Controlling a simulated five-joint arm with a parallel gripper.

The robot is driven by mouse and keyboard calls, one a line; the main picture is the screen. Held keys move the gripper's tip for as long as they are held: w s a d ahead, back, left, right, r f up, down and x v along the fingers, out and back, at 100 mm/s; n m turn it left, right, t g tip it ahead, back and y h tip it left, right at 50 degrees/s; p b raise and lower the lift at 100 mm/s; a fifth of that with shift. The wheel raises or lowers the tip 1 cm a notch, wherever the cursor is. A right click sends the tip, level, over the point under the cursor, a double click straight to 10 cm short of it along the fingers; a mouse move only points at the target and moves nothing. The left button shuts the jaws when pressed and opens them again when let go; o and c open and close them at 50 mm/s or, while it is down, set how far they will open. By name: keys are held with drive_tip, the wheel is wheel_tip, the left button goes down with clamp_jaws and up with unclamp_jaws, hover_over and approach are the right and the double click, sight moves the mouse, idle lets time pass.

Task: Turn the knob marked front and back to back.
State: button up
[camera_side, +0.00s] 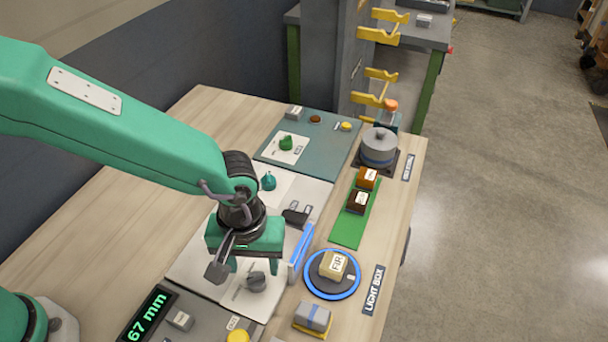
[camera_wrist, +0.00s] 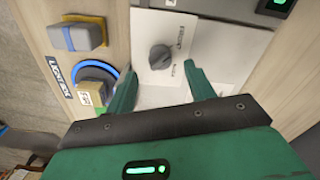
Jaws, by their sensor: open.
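A dark grey knob (camera_side: 256,281) stands on a white panel in front of my arm, below my gripper. In the wrist view the knob (camera_wrist: 160,57) is near the top middle, with small printed words on the panel to its right and below, too small to read surely. Which word its pointer faces I cannot tell. My gripper (camera_side: 254,264) is open, its fingers pointing down above the knob. In the wrist view the fingers of my gripper (camera_wrist: 161,82) are apart with nothing between them, and the knob shows just beyond their tips.
A blue-ringed disc (camera_side: 312,289) carries a wood block marked FIR (camera_side: 333,265). Near it are a grey block with a blue band (camera_side: 312,316) and a blue upright strip (camera_side: 301,245). A teal knob (camera_side: 268,181) and a green knob (camera_side: 286,143) stand farther back. A display (camera_side: 147,314) reads 67 mm.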

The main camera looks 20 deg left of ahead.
sight(255, 277)
drive_tip(key=shift+f, duration=2.45)
drive_tip(key=c, duration=1)
